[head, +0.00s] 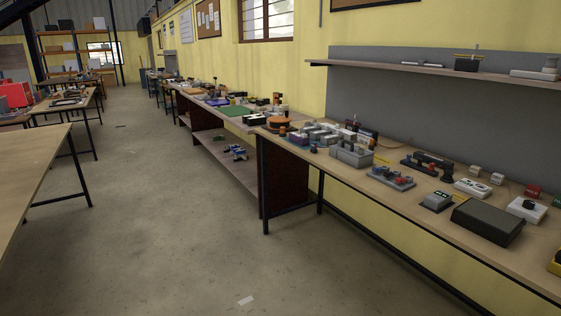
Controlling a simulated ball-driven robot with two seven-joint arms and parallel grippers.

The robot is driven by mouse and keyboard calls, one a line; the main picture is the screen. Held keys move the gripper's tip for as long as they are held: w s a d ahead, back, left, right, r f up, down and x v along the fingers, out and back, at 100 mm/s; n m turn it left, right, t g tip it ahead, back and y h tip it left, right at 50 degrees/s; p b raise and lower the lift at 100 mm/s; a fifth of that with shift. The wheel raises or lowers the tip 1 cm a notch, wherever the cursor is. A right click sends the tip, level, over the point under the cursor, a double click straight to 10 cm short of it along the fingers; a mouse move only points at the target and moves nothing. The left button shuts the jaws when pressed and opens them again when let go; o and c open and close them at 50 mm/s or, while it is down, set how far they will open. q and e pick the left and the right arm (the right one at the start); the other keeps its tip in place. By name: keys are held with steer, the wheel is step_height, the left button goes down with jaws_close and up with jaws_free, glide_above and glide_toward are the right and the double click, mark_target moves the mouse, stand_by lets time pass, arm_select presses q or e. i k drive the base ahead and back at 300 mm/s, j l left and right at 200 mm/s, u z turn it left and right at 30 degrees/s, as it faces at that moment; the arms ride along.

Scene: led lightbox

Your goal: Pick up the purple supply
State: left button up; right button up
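I cannot clearly make out a purple supply in the head view. Several small grey to purplish units (318,133) stand close together at the left end of the near right workbench (420,222). They are too small and dim to tell which one is a supply. A small blue item (237,152) lies on the lower shelf of the bench farther along the wall. Neither of my grippers shows in this view.
A dark box (488,222), a white device (473,187) and other small devices crowd the near right workbench. A wall shelf (440,69) hangs above it. A bare wooden table (30,165) stands at left. The concrete floor (165,210) between them is open.

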mark_target(303, 139)
steer(key=i, duration=1.4)
steer(key=i+j+z, duration=0.15)
steer(key=i, duration=1.25)
